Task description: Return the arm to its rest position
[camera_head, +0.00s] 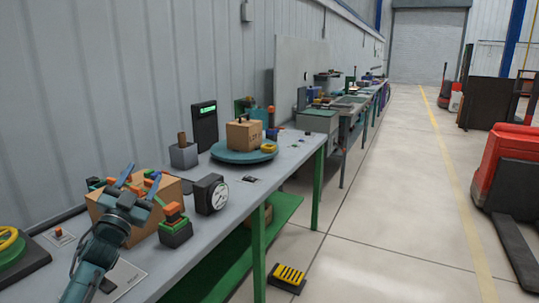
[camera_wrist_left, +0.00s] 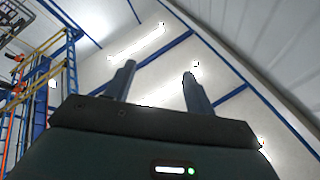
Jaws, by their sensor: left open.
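My left arm (camera_head: 92,262) comes in from the lower left. My left gripper (camera_head: 140,178) is above the near end of the workbench, in front of an open cardboard box (camera_head: 172,190) with orange and green pieces in it. The gripper's two blue-grey fingers point up and stand apart with nothing between them. In the left wrist view the gripper (camera_wrist_left: 158,70) also shows empty, with its fingers spread against the ceiling. A white plate with lettering (camera_head: 122,275) lies on the bench beside the arm. My right gripper is in neither view.
On the bench (camera_head: 235,187) stand a round gauge (camera_head: 211,194), an orange, green and black block stack (camera_head: 175,225), a grey block with a knob (camera_head: 184,154) and a turntable (camera_head: 230,157) carrying a carton (camera_head: 244,134). A yellow ring (camera_head: 10,240) is at the left edge.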

